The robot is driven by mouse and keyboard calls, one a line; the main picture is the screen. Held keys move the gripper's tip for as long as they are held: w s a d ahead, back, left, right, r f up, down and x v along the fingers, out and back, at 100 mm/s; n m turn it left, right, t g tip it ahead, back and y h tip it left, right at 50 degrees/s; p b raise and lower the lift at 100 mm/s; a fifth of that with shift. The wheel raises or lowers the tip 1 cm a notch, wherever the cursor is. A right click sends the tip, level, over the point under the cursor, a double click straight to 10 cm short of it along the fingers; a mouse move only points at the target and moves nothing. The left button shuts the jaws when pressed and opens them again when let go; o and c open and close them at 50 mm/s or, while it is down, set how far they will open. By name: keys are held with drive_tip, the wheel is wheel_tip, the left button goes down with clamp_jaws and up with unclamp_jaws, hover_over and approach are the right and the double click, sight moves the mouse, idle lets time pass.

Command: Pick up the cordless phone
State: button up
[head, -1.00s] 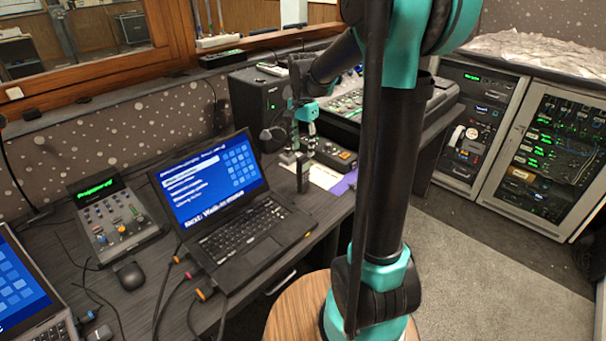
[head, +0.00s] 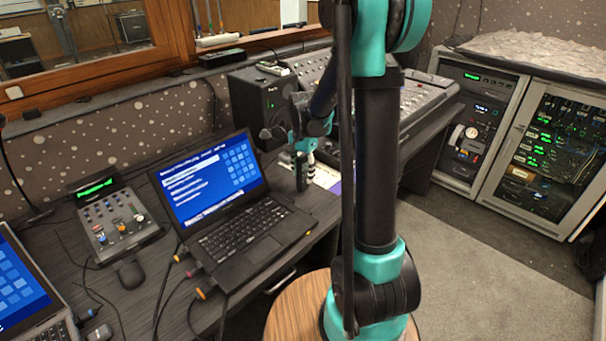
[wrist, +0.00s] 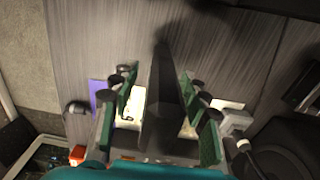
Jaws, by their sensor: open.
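The cordless phone, a slim dark upright shape (head: 301,174), stands on the desk just right of the open laptop in the head view. In the wrist view the dark phone (wrist: 161,112) lies between the two green-padded fingers of my gripper, with a gap visible on each side. My gripper (head: 304,152) is right at the phone's top in the head view, pointing down, its fingers partly hidden and small there. In the wrist view my gripper (wrist: 160,88) is open around the phone.
The laptop (head: 245,225) is close on the left. A black speaker (head: 258,105) and a mixing console (head: 405,105) stand behind. A paper sheet (head: 326,176) lies beside the phone. A fader unit (head: 118,220) and mouse (head: 131,274) are farther left.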

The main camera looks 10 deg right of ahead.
drive_tip(key=shift+c, duration=0.2)
clamp_jaws()
drive_tip(key=shift+r, duration=0.1)
